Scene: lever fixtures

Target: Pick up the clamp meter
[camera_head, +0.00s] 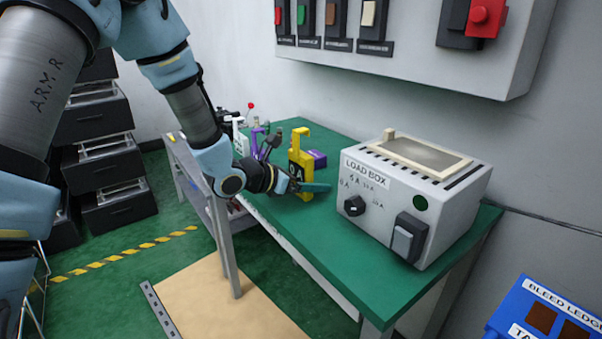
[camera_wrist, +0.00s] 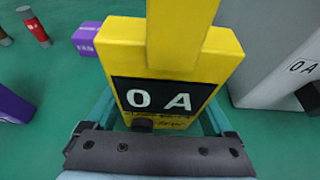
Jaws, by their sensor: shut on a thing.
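The clamp meter (camera_head: 301,161) is yellow and stands upright on the green table (camera_head: 335,227) in the head view, left of the load box. In the wrist view the clamp meter (camera_wrist: 191,65) fills the middle, with a black display reading "0 A". My gripper (camera_head: 308,187) reaches it from the left, low on its body. In the wrist view the teal fingers of my gripper (camera_wrist: 160,118) lie on both sides of the meter, shut on it. The meter's lower end is hidden behind my gripper, so I cannot tell whether it touches the table.
The grey load box (camera_head: 411,200) stands right of the meter, close to it. A purple block (camera_head: 317,159) lies just behind the meter. Several small tools stand at the table's far left. A wall panel (camera_head: 420,45) with switches hangs above. The table's front strip is clear.

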